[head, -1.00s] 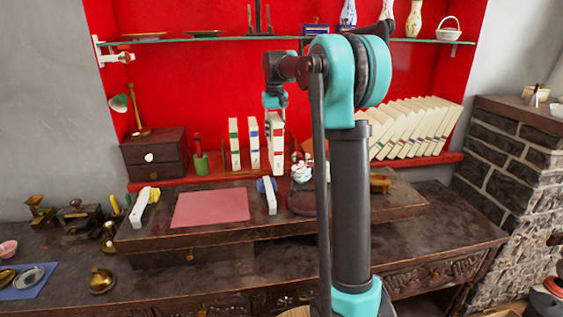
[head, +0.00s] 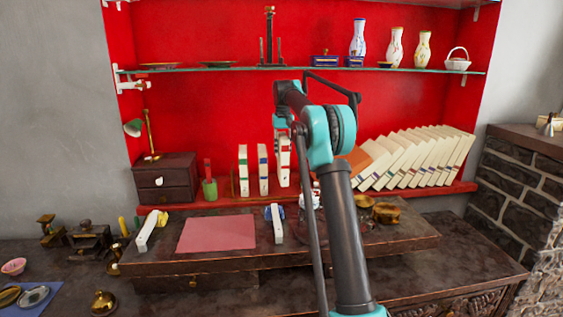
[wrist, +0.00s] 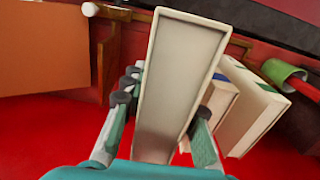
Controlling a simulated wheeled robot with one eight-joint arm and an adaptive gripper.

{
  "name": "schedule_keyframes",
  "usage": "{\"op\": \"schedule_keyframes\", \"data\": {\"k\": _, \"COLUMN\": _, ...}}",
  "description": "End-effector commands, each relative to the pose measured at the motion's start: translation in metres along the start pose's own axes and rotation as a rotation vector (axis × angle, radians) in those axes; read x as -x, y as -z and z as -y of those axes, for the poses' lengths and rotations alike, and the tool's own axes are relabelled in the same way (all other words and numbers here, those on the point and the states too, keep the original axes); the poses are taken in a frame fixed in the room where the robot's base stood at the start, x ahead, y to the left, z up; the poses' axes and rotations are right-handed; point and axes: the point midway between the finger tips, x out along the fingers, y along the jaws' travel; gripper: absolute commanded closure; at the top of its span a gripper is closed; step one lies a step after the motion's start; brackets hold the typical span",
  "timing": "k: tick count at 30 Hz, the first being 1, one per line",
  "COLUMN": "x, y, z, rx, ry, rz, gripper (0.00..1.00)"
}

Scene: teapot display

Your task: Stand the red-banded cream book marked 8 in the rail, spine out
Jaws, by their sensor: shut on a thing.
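The red-banded cream book (head: 285,166) is upright over the red shelf, just right of the blue-banded book (head: 263,170). My gripper (head: 283,127) is shut on its upper part from above. In the wrist view the book (wrist: 182,75) stands between my two fingers (wrist: 163,122). Its number is too small to read. A green-banded book (head: 243,170) stands to the left of the blue-banded one. Wooden rail parts (wrist: 143,14) show beside the books in the wrist view. I cannot tell whether the held book's bottom touches the shelf.
A green cup (head: 210,188) with a red object stands left of the books. An orange panel (head: 354,162) and a row of leaning cream books (head: 420,158) are to the right. A glass shelf (head: 220,69) runs above. A pink mat (head: 217,232) lies in front.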

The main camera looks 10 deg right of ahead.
Motion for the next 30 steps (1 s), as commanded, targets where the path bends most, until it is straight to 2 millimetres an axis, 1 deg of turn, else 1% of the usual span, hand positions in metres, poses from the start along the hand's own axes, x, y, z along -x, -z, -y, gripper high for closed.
{"op": "schedule_keyframes", "data": {"k": 1, "x": 0.0, "y": 0.008, "z": 0.0, "rx": 0.0, "ry": 0.0, "rz": 0.0, "gripper": 1.0}}
{"op": "schedule_keyframes", "data": {"k": 6, "x": 0.0, "y": 0.03, "z": -0.001, "rx": 0.0, "ry": 0.0, "rz": 0.0, "gripper": 1.0}}
{"op": "schedule_keyframes", "data": {"k": 9, "x": 0.001, "y": 0.04, "z": -0.001, "rx": 0.0, "ry": 0.0, "rz": 0.0, "gripper": 1.0}}
{"op": "schedule_keyframes", "data": {"k": 15, "x": 0.0, "y": 0.053, "z": -0.002, "rx": 0.0, "ry": 0.0, "rz": 0.0, "gripper": 1.0}}
{"op": "schedule_keyframes", "data": {"k": 19, "x": -0.001, "y": 0.06, "z": -0.002, "rx": 0.0, "ry": 0.0, "rz": 0.0, "gripper": 1.0}}
{"op": "schedule_keyframes", "data": {"k": 24, "x": -0.019, "y": 0.058, "z": -0.002, "rx": 0.0, "ry": 0.0, "rz": 0.0, "gripper": 1.0}}
{"op": "schedule_keyframes", "data": {"k": 30, "x": -0.033, "y": 0.059, "z": -0.002, "rx": 0.0, "ry": 0.0, "rz": 0.0, "gripper": 1.0}}
